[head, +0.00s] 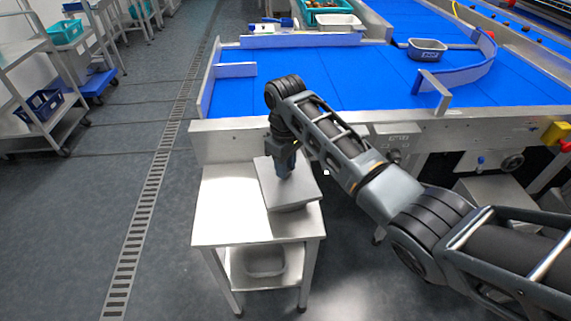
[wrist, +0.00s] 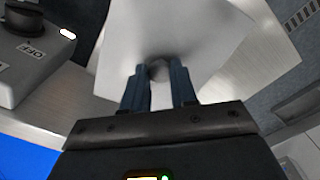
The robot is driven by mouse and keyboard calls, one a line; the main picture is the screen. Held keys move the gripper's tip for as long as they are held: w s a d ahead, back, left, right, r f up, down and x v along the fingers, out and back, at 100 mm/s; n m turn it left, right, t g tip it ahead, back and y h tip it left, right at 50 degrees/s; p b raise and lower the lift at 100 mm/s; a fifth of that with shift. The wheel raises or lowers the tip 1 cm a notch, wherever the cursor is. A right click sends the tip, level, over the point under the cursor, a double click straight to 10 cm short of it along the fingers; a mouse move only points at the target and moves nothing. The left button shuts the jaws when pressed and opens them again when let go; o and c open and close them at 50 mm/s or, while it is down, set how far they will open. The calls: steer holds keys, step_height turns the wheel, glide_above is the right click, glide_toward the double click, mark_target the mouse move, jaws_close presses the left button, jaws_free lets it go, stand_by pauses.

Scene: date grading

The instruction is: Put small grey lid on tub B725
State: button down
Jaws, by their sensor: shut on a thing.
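My gripper (head: 285,172) is shut on the knob of a flat, light grey, square-cornered lid (head: 306,188) above the small metal stand. In the wrist view the two fingers (wrist: 158,73) close around the round knob, and the pale lid (wrist: 175,30) spreads out beyond them. A grey edge shows below the lid's front side; I cannot tell what it belongs to or whether the lid touches it.
The metal stand (head: 222,212) has bare top on its left side. A grey container (head: 265,264) sits on its lower shelf. The conveyor's metal edge (head: 225,140) runs behind the stand. Carts (head: 45,115) stand far left, with open floor between.

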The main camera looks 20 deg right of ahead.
steer(key=shift+f, duration=0.25)
steer(key=c, duration=0.8)
jaws_free()
steer(key=shift+o, duration=0.2)
steer(key=o, duration=0.3)
steer(key=shift+o, duration=0.2)
steer(key=shift+r, duration=0.1)
step_height(320, 180, up, 5)
steer(key=p, duration=0.4)
steer(key=shift+f+p, duration=0.2)
steer(key=shift+p, duration=0.1)
steer(key=shift+r, duration=1.1)
